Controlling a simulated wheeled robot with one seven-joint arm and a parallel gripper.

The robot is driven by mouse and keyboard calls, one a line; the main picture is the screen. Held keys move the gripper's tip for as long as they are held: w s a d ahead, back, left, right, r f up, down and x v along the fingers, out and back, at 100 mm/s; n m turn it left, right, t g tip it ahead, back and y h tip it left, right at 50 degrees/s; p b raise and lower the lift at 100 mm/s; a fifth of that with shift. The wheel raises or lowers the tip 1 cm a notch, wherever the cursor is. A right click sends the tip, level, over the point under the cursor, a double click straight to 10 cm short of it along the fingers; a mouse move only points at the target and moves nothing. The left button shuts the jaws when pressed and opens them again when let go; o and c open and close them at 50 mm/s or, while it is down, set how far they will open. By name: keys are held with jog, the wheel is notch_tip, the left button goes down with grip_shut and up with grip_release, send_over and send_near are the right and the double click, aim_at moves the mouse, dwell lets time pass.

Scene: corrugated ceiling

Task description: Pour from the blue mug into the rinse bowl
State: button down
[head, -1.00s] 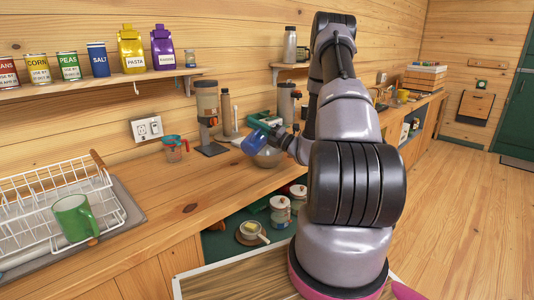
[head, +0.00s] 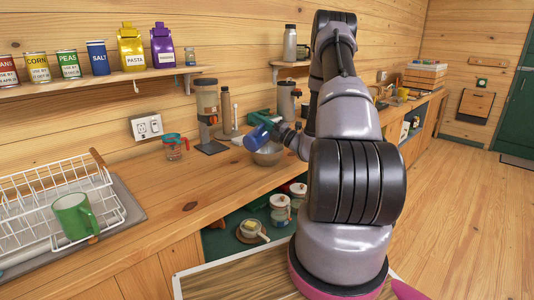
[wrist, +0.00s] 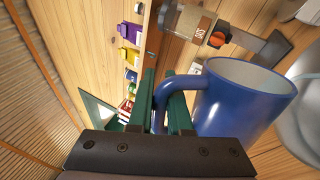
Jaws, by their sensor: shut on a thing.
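The blue mug (head: 256,137) is in my gripper above the left rim of the metal rinse bowl (head: 268,158) on the counter. It is tilted in the head view. In the wrist view the blue mug (wrist: 235,105) shows its open mouth and its handle. The green fingers of my gripper (wrist: 163,88) are shut on that handle. Part of the rinse bowl (wrist: 301,122) shows at the right edge of the wrist view, beyond the mug. The mug's contents are not visible, and I see no stream.
A dispenser (head: 207,105) stands behind and left of the bowl. A measuring cup (head: 175,147) is farther left. A dish rack (head: 50,200) with a green mug (head: 75,216) is at the left end.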

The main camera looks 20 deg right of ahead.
jog(key=shift+w+d+r+m, duration=0.1)
jog(key=shift+w+d+m, duration=0.15)
jog(key=shift+d+m, duration=0.1)
jog(key=shift+w+d+f+m+t+h+p, duration=0.25)
jog(key=shift+d+m+t+h+p, duration=0.1)
jog(key=shift+m+p, duration=0.25)
jog(key=shift+w+d+f+m+t+h+p, duration=0.15)
jog(key=shift+d+f+m+t+h+p, duration=0.15)
jog(key=shift+m+p, duration=0.25)
jog(key=shift+w+d+r+m+h+p, duration=0.25)
jog(key=shift+d+m+p, duration=0.2)
jog(key=shift+m+p, duration=0.2)
dwell(0.4)
